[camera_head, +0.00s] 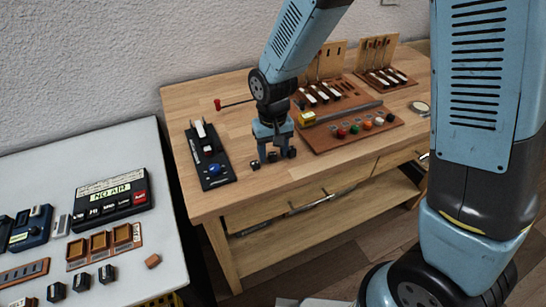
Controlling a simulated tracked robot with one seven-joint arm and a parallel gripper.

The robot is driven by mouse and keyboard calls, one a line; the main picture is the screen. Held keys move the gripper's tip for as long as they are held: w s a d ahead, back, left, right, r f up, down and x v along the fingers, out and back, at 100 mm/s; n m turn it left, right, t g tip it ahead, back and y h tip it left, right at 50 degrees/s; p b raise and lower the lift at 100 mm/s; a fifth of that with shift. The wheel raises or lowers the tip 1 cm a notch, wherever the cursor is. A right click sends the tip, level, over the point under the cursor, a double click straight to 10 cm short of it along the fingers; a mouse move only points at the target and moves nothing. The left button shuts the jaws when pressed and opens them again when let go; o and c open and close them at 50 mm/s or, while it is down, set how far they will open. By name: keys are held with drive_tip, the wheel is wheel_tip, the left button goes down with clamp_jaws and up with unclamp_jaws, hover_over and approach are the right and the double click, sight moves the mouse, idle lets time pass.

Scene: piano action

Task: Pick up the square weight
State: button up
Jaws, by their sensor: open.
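My gripper (273,146) points down over the front of the wooden bench, with its fingers low, close to the bench top. I cannot tell which one is the square weight. The gripper is open, and nothing is seen lifted. The fingers partly hide what lies between and behind them.
A black device with a blue button (214,169) stands left of the gripper. A wooden board with coloured knobs (355,130) lies to the right. A red-tipped rod (218,104) lies behind. A grey table (30,175) at left holds several devices. The bench's front edge (235,207) is near.

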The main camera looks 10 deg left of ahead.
drive_tip(key=shift+c, duration=0.4)
clamp_jaws()
